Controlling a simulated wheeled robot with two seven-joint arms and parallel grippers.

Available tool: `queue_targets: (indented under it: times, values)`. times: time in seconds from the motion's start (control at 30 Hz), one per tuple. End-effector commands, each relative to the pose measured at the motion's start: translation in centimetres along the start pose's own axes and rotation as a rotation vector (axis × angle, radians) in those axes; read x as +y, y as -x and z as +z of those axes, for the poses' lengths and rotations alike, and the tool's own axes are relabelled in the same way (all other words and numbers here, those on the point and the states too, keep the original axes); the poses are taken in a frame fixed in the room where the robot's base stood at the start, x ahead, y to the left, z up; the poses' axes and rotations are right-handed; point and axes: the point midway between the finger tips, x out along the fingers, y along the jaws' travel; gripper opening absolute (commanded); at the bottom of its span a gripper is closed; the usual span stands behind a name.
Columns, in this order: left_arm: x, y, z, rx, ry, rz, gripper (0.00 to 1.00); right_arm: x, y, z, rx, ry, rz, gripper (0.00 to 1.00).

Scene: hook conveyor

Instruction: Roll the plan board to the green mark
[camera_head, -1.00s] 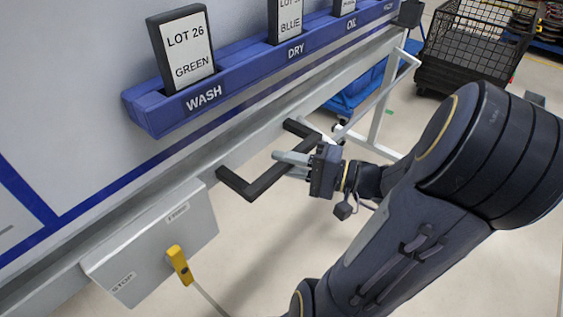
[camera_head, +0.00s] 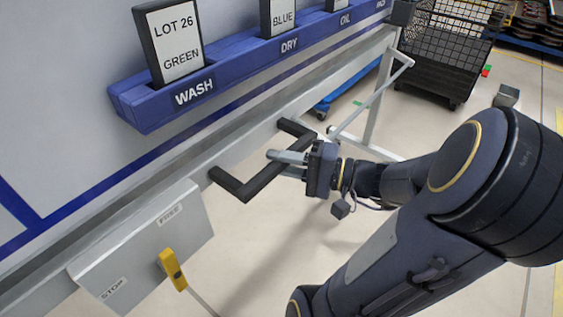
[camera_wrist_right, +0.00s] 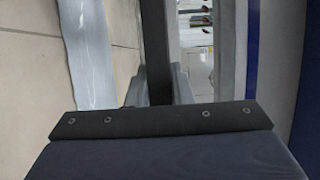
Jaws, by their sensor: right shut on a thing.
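The plan board (camera_head: 60,100) fills the left of the head view, with a blue ledge of lot cards and a pale lower rail. A black U-shaped handle (camera_head: 247,190) sticks out from the rail. My right gripper (camera_head: 288,160) is shut on the handle's bar; in the wrist view the dark bar (camera_wrist_right: 157,60) runs between its fingers. A small green patch (camera_head: 357,102) shows on the floor beyond the board's far end. Another small green spot (camera_head: 484,74) lies beside a red one near the wire cart. I cannot tell which is the mark. My left gripper is out of view.
A grey plate (camera_head: 150,245) marked FREE and STOP hangs below the rail, with a yellow lever (camera_head: 172,270) at its lower right edge. A black wire cart (camera_head: 440,60) stands beyond the board's far end. Open floor lies right of the board.

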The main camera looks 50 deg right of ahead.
Motion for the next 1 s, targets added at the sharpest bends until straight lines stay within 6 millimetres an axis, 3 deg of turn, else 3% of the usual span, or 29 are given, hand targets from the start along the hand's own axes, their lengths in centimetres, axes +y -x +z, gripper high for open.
queue_targets:
  times: [0.37, 0.4, 0.57, 0.87, 1.0]
  values:
    - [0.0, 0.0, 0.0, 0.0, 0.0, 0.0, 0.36, 0.1, 0.0, 0.0, -0.001, -0.001, 0.003, 0.0]
    - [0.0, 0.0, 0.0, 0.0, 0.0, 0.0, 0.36, 0.1, 0.0, 0.0, -0.001, -0.001, 0.003, 0.21]
    - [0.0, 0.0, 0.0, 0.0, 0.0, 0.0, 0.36, 0.1, 0.0, 0.0, -0.001, -0.001, 0.002, 0.42]
    - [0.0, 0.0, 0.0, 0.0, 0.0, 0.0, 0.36, 0.0, 0.2, 0.0, 0.001, 0.0, 0.001, 0.42]
    - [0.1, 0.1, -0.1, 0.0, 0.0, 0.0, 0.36, 0.0, 1.6, -0.2, 0.005, 0.001, 0.002, 0.42]
